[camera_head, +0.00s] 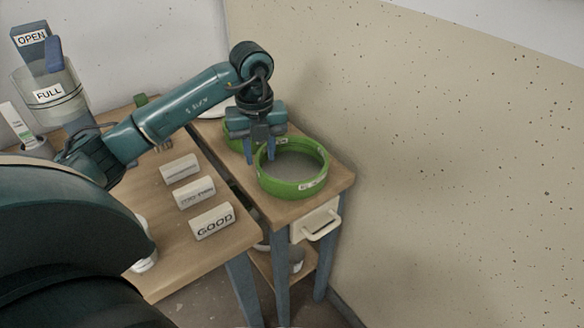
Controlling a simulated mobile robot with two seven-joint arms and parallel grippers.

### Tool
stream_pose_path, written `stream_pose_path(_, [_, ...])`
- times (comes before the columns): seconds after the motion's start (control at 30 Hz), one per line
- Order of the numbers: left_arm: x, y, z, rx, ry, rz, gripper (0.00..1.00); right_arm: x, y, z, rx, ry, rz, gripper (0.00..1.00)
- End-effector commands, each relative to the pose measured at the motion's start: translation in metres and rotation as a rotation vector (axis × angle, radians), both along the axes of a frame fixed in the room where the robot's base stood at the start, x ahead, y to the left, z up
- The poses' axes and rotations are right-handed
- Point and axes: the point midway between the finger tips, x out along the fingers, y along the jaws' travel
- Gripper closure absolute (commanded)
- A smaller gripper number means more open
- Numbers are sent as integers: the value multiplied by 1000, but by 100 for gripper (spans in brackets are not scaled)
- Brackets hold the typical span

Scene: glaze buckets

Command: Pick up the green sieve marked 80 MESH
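A round green sieve (293,187) with a grey mesh lies on the small wooden side table. A small white label is on its front wall, too small to read surely. A second green sieve (234,134) sits behind it, mostly hidden by my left arm and gripper; a label beside the gripper is also unreadable. My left gripper (260,157) points down at the back-left rim of the front sieve. Its two fingers are apart, seemingly one on either side of that rim. Contact cannot be made out. My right gripper is not in view.
White blocks stand on the larger table, one reading GOOD (213,222). A clear container marked FULL (50,95) and a blue OPEN sign (31,39) are at the far left. The speckled wall (430,170) is close to the side table's right. A drawer (316,222) is below.

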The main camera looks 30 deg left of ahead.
Motion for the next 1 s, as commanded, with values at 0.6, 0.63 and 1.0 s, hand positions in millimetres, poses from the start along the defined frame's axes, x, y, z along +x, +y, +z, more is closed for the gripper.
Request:
stream_pose_path(0.6, [5, 8, -45, 0, 0, -1, 70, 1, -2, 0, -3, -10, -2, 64])
stream_pose_path(0.63, [5, 8, -45, 0, 0, -1, 73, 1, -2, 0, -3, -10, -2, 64])
stream_pose_path(1.0, [5, 8, -45, -1, 1, -1, 100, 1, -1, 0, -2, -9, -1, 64])
